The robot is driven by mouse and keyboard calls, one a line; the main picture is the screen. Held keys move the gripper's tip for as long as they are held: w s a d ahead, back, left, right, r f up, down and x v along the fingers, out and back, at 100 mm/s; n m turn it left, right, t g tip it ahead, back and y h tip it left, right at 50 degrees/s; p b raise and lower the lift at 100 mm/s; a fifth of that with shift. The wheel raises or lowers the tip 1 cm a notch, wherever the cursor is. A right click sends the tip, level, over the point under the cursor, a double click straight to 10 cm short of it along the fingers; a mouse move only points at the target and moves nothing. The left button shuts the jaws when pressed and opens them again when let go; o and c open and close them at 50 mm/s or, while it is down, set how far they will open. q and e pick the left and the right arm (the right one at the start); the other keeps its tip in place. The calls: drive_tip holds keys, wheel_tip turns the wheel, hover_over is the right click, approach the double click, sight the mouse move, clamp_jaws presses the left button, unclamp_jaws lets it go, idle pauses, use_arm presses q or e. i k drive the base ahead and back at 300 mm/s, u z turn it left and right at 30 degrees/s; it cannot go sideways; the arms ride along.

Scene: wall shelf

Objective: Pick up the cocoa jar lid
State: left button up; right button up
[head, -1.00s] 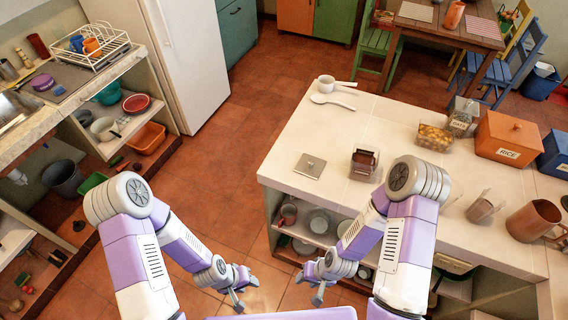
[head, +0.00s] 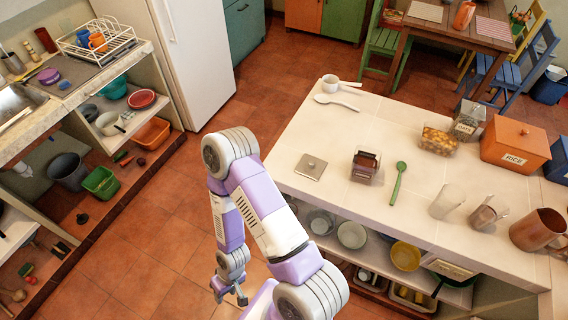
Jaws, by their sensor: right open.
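The cocoa jar lid (head: 311,166) is a flat, square, greyish plate with a small knob. It lies on the white counter near its left edge. The cocoa jar (head: 366,165), a clear square container with dark brown contents, stands to its right and looks uncovered. My right gripper (head: 230,297) is open and empty, low over the floor, left of the counter and well apart from the lid. My left gripper is not in view.
Shelves with bowls are below. The counter around the lid is clear.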

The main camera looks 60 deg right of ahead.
sight(311, 167)
drive_tip(key=i, duration=1.25)
drive_tip(key=z, duration=3.6)
